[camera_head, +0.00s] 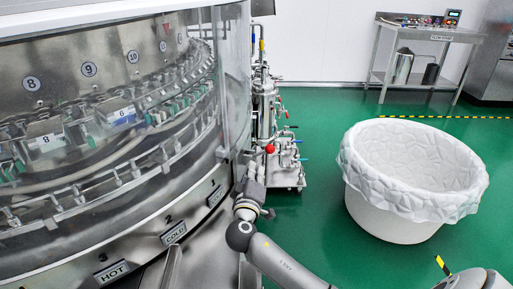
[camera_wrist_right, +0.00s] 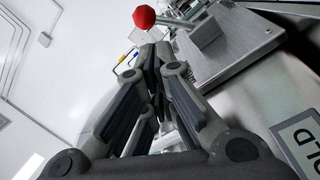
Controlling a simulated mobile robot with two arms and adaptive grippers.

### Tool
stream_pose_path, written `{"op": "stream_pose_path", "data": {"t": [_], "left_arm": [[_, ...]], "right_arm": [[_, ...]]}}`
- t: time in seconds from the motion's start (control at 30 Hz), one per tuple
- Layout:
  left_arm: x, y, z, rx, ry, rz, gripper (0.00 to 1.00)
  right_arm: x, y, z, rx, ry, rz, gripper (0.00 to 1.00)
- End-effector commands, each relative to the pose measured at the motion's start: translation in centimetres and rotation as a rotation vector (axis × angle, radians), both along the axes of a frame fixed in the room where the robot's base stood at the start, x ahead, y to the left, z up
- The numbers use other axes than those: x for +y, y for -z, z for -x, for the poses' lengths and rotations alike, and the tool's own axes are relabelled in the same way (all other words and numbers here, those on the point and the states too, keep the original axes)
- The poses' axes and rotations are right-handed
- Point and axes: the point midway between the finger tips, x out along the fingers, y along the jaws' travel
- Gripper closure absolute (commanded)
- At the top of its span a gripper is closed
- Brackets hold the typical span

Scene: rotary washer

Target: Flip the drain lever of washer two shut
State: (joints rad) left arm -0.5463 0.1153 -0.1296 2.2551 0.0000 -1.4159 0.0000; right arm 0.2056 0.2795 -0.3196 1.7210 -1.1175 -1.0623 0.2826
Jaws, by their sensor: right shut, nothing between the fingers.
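A red knob (camera_head: 269,148) shows just beyond my right gripper (camera_head: 252,168) in the head view. In the right wrist view the red knob (camera_wrist_right: 144,16) sits at the end of a short metal rod, above the fingertips and apart from them. I take it for the drain lever's handle, but cannot confirm which washer it belongs to. My right gripper (camera_wrist_right: 155,62) is shut and empty, beside the steel washer wall. The large round washer (camera_head: 110,190) fills the left of the head view. My left gripper is not in view.
A COLD plate (camera_head: 174,233) and a HOT plate (camera_head: 112,271) are on the washer's lower wall. A piping skid (camera_head: 265,110) stands behind the gripper. A white lined tub (camera_head: 395,228) stands on the green floor at right. A steel table (camera_head: 425,35) is at the back.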

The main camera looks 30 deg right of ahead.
Motion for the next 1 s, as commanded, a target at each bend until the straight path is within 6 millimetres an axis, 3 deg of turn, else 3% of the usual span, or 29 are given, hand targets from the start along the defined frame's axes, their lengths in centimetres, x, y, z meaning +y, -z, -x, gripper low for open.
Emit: {"op": "stream_pose_path", "data": {"t": [0.13, 0.57, 1.0], "left_arm": [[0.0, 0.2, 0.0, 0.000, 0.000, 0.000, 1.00], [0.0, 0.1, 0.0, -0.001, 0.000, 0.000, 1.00], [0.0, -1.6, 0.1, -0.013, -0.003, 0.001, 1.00]], "right_arm": [[0.0, -1.3, -0.8, -0.028, -0.003, 0.044, 1.00], [-0.4, -1.4, -1.2, -0.030, -0.003, 0.048, 1.00], [-5.0, -2.0, -6.8, -0.030, -0.001, 0.048, 1.00]]}}
